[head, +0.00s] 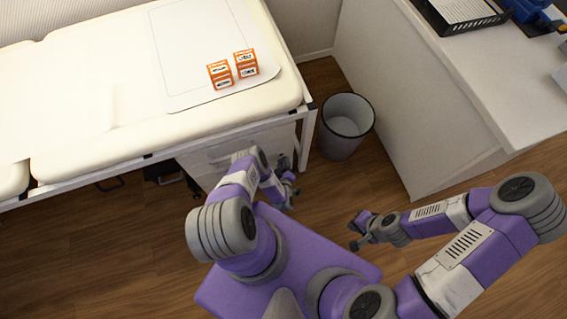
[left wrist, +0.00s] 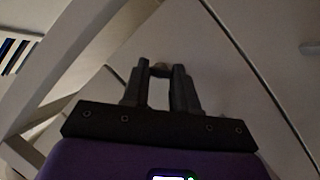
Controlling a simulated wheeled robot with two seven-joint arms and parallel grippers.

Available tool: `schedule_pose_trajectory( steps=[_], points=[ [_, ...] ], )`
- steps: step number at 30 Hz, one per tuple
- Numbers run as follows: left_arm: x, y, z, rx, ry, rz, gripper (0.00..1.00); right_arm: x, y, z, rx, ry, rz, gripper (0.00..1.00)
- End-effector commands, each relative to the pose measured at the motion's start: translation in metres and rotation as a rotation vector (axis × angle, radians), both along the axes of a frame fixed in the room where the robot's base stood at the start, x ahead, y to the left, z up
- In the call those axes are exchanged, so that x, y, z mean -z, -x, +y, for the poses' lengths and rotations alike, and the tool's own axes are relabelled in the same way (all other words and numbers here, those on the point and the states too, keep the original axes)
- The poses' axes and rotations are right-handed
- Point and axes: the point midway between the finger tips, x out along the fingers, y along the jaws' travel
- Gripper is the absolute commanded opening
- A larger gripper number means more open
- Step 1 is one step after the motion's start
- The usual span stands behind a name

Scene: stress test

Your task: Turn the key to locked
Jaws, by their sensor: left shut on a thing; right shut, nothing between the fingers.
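A white drawer cabinet (head: 222,152) stands under the padded bench, and my left gripper (head: 288,184) is at its front right. In the left wrist view my left gripper (left wrist: 159,72) is shut on a small brownish key (left wrist: 160,67) in front of pale panels (left wrist: 215,65) with dark seams. Only a small end of the key shows between the fingertips, so its angle cannot be told. The lock face is hidden. My right gripper (head: 358,232) is shut and empty over the floor, well apart from the cabinet.
A grey waste bin (head: 345,125) stands right of the cabinet. A white desk (head: 475,75) with a black tray (head: 462,15) is at the right. Wood floor (head: 80,250) lies clear at the left.

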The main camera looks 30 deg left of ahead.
Motion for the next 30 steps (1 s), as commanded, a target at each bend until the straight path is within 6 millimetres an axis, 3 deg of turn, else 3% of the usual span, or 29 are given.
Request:
schedule_pose_trajectory(
  steps=[12,30],
  points=[
    [-0.0029,-0.0027,-0.0023,0.003,-0.195,0.227,0.00,-0.0104,-0.0001,-0.0001,0.000,0.000,0.000,0.00],
    [-0.0021,-0.0041,-0.0040,0.003,-0.414,0.486,0.00,-0.0071,0.0000,0.0000,0.000,0.000,0.000,0.00]
  ],
)
